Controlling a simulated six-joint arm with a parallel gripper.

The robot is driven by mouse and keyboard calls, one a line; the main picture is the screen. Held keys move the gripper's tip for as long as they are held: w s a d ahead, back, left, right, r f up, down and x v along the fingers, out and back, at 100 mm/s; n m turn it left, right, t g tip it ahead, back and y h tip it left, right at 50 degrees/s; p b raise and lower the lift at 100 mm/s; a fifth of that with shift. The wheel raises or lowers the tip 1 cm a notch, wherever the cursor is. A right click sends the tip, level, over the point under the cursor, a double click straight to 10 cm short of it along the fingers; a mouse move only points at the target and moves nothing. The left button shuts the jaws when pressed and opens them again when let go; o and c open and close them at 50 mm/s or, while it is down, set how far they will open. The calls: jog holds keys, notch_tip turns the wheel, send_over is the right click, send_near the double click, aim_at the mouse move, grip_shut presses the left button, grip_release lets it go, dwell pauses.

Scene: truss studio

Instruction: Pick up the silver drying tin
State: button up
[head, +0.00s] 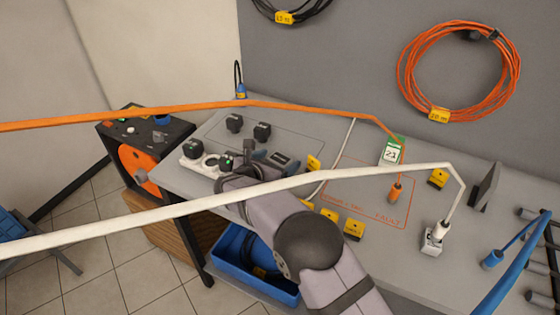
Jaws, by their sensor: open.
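I cannot clearly make out a silver drying tin; it may be hidden behind my arm or too small to tell. My gripper (244,163) is over the left part of the grey bench (330,140), small and partly hidden by my wrist. It is open, and I see nothing held between its fingers. It is close to a white socket strip (192,149) on its left and a dark flat block (280,158) on its right; whether it touches either I cannot tell.
A white cable (270,184) and an orange cable (290,106) cross the view in front of the bench. A blue crate (232,243) is below.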

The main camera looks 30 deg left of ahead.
jog(key=c, duration=1.3)
jog(key=shift+o, duration=0.2)
jog(key=shift+r, duration=0.1)
